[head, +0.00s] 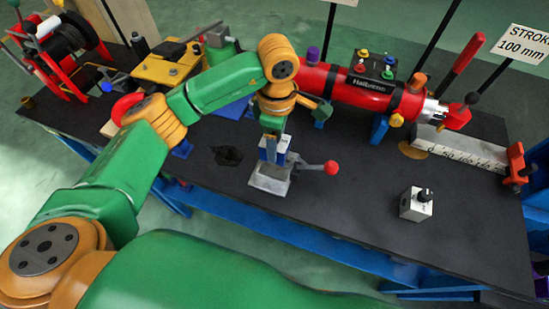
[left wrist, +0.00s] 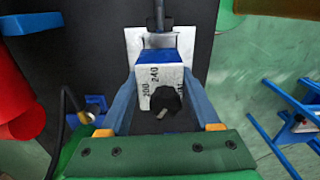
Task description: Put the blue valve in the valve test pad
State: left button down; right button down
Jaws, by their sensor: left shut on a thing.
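The blue valve (head: 265,151) is a small block with white faces and a blue part. My left gripper (head: 273,134) points down and is shut on it. In the left wrist view the valve (left wrist: 158,75) sits between the two blue fingers, with a black knob and the marks 200 and 240. The valve test pad (head: 268,181) is a grey metal base with a red-knobbed lever, directly below the valve. Its pale plate (left wrist: 132,42) shows behind the valve in the left wrist view. I cannot tell whether valve and pad touch. My right gripper is out of view.
A white block with a black knob (head: 416,204) stands on the dark table (head: 350,220) to the right. A red cylinder (head: 345,88) lies behind my gripper, near a long scale bar (head: 460,148). A yellow plate (head: 168,66) and a reel (head: 62,45) are at the back left.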

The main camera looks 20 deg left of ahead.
pick_arm(q)
notch_tip(320, 180, down, 6)
jog(key=shift+r+p, duration=0.25)
jog(key=shift+p, duration=0.25)
jog(key=shift+f, duration=0.3)
jog(key=shift+f, duration=0.1)
jog(key=shift+f+b, duration=0.15)
jog(key=shift+b, duration=0.15)
jog(key=shift+c, duration=0.5)
grip_release()
jog(key=shift+s, duration=0.1)
jog(key=shift+r, duration=0.2)
